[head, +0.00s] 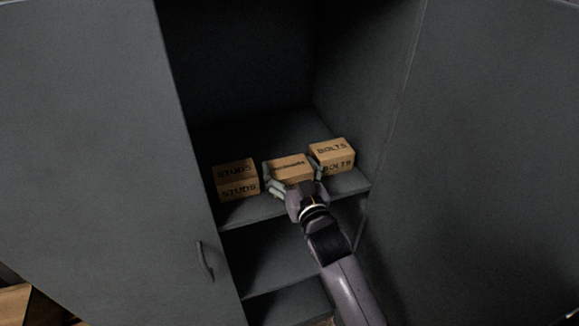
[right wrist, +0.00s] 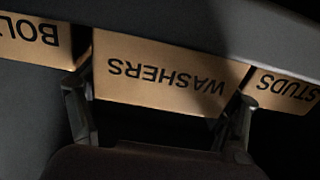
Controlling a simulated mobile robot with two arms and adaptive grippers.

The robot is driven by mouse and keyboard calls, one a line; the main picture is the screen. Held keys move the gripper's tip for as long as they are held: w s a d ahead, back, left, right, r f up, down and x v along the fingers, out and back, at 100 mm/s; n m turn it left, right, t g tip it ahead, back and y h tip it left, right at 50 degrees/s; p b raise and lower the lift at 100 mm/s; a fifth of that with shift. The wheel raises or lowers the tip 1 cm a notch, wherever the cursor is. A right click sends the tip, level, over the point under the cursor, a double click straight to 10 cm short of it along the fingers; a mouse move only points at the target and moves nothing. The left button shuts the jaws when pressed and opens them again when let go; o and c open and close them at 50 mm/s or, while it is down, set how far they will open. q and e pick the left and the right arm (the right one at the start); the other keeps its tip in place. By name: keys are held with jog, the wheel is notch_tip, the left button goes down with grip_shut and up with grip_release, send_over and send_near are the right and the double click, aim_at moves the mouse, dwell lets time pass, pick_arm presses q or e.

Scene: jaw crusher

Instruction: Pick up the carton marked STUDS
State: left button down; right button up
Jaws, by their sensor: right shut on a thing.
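The carton marked STUDS (head: 237,178) is a small tan box on the cabinet shelf, at the left of a row of three. It also shows at the right edge of the right wrist view (right wrist: 285,90). My right gripper (head: 294,181) is shut on the middle carton, marked WASHERS (head: 289,167), with one finger on each side of it. In the right wrist view the WASHERS carton (right wrist: 165,75) lies upside down in the picture between the fingers. The carton's lower front is partly hidden by my gripper. My left gripper does not show.
The carton marked BOLTS (head: 333,154) stands right of the middle carton, close to my finger. The grey cabinet has open doors at left (head: 100,150) and right (head: 490,150). The shelf (head: 240,212) has a front edge, with lower shelves beneath.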

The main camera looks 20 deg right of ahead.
dwell(0.3)
jog(key=o, duration=1.7)
jog(key=shift+f, duration=0.1)
jog(key=shift+s+d+b, duration=0.15)
jog(key=shift+s+b, duration=1.3)
jog(key=shift+s, duration=4.6)
